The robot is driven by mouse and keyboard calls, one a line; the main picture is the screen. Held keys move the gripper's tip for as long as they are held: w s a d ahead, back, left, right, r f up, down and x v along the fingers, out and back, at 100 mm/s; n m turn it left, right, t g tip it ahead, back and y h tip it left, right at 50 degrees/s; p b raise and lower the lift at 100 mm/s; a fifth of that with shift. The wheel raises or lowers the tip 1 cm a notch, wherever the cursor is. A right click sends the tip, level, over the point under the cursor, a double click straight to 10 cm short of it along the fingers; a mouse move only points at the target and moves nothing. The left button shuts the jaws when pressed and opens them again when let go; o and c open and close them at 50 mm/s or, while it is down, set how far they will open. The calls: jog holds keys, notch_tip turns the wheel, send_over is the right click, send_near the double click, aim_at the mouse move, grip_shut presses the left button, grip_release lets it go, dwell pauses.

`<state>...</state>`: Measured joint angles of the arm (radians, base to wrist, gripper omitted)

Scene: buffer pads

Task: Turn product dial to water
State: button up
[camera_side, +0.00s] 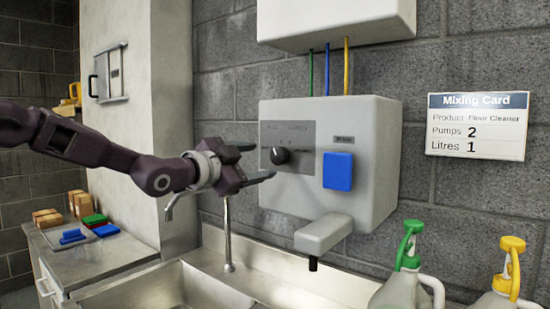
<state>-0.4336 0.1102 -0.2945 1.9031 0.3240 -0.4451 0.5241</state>
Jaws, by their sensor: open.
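The product dial (279,155) is a black round knob on a grey panel (300,135) at the left of the white dispenser (376,160). The panel's lettering is too small to read, so I cannot tell the dial's setting. My gripper (260,162) is open, with its fingers spread and pointing right toward the dial. It is close to the panel's left edge, in front of it in the picture. I cannot tell whether a fingertip touches the dial. A blue button (338,171) sits right of the dial.
A spout (323,234) juts out below the dispenser. A metal tap (228,240) stands over the sink (165,288). Bottles with a green pump (408,245) and a yellow pump (509,265) stand at the lower right. A mixing card (477,126) hangs on the wall.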

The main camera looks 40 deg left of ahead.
aim_at(276, 157)
jog(key=w, duration=0.7)
jog(key=c, duration=1.4)
